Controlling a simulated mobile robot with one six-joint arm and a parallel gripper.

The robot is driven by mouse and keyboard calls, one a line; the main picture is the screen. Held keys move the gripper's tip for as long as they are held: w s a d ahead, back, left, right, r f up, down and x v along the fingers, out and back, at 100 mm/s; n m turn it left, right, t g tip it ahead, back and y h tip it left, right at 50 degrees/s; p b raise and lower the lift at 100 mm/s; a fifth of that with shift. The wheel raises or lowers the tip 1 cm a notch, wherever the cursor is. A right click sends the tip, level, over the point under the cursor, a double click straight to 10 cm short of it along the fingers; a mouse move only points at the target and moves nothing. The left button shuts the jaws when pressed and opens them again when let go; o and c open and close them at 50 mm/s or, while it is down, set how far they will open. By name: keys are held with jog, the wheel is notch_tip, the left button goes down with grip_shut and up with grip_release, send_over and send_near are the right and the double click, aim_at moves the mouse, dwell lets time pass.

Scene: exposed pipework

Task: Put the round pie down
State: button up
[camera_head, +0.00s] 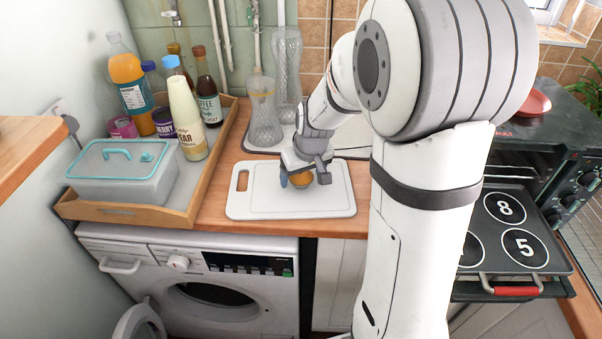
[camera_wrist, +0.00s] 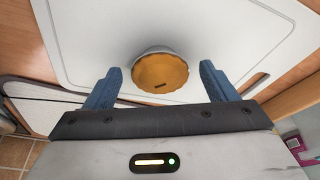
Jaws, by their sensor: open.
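The round pie (camera_head: 301,181) has a golden-orange top and a pale fluted dish or crust. It rests on the white cutting board (camera_head: 335,200) on the wooden counter. In the wrist view the pie (camera_wrist: 160,73) lies between and slightly beyond the fingertips. My gripper (camera_head: 305,178) is low over the board at the pie. In the wrist view its blue fingers (camera_wrist: 160,80) are spread wide, with a gap on each side of the pie. In the head view the gripper partly hides the pie.
A wooden tray (camera_head: 133,211) with bottles and a grey lidded box (camera_head: 122,172) stands left of the board. Glass vases (camera_head: 264,110) stand behind it. To the right is an oven with a numbered tray (camera_head: 506,232). A washing machine (camera_head: 200,275) is below the counter.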

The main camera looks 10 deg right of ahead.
jog(key=shift+r, duration=0.25)
jog(key=a+v, duration=0.1)
jog(key=v, duration=1)
jog(key=s+f+m, duration=0.1)
jog(key=s+m, duration=0.1)
jog(key=s, duration=1.6)
jog(key=shift+f+g+h, duration=0.3)
jog(key=shift+f+g, duration=0.05)
jog(key=shift+g, duration=0.05)
jog(key=shift+a, duration=0.1)
